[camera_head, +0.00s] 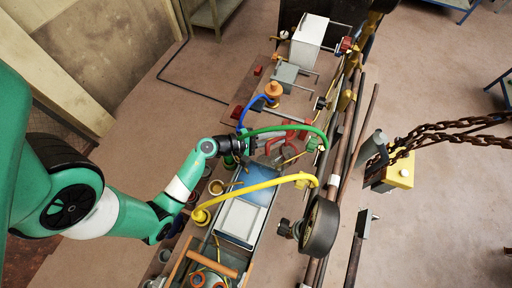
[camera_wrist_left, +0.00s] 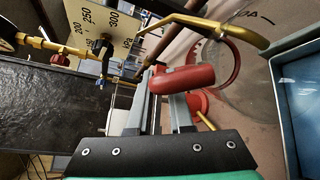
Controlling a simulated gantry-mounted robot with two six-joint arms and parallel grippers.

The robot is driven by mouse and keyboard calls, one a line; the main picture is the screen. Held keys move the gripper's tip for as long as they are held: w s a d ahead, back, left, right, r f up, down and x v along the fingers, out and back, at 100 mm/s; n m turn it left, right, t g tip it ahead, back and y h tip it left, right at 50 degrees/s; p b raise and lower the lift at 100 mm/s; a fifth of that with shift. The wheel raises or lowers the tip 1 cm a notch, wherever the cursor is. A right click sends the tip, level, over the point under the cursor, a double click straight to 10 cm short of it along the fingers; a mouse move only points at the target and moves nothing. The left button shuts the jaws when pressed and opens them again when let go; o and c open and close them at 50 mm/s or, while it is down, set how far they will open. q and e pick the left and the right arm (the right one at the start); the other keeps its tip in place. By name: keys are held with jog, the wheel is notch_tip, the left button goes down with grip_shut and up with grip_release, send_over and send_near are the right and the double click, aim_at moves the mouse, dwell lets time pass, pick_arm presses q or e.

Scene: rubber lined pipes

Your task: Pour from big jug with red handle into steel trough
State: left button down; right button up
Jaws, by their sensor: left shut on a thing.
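My left gripper (camera_head: 258,143) reaches in from the left over the cluttered bench. In the left wrist view its fingers (camera_wrist_left: 160,112) are shut on the red handle (camera_wrist_left: 190,80) of the big jug. The jug's body (camera_wrist_left: 245,75) is clear and see-through, and it looks tilted in that view. In the head view the jug is small and partly hidden by the gripper and a green hose. The steel trough, with a blue-looking inside (camera_head: 258,188), lies just below the gripper in the head view. Its rim (camera_wrist_left: 278,95) shows at the right of the wrist view. I cannot tell whether liquid is flowing.
A green hose (camera_head: 285,129) and a yellow hose (camera_head: 255,186) arch over the bench. Long pipes (camera_head: 345,150) and a black wheel (camera_head: 320,228) stand to the right. A brass pipe (camera_wrist_left: 215,27) crosses above the jug handle. A rusty chain (camera_head: 450,135) hangs at the right.

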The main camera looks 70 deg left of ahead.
pick_arm(q)
jog(key=g+p, duration=0.1)
jog(key=p, duration=0.3)
jog(key=w+r+g+p, duration=0.1)
jog(key=g+p, duration=0.1)
jog(key=p, duration=0.2)
jog(key=w+r+n+g+p, duration=0.1)
jog(key=p, duration=0.3)
jog(key=shift+w+a+g+h, duration=0.2)
jog(key=shift+a+g+h, duration=0.1)
jog(key=shift+a+h, duration=0.1)
pick_arm(e)
notch_tip(320, 180, up, 16)
jog(key=p, duration=0.3)
pick_arm(q)
jog(key=w+a+f+n+g+h+b, duration=0.1)
jog(key=w+a+f+g+h+b, duration=0.1)
jog(key=w+f+g+b, duration=0.3)
jog(key=f+g+b, duration=0.1)
jog(key=g+b, duration=0.2)
jog(key=b, duration=0.3)
jog(key=shift+n, duration=0.3)
pick_arm(e)
notch_tip(320, 180, down, 11)
pick_arm(q)
jog(key=shift+w, duration=0.1)
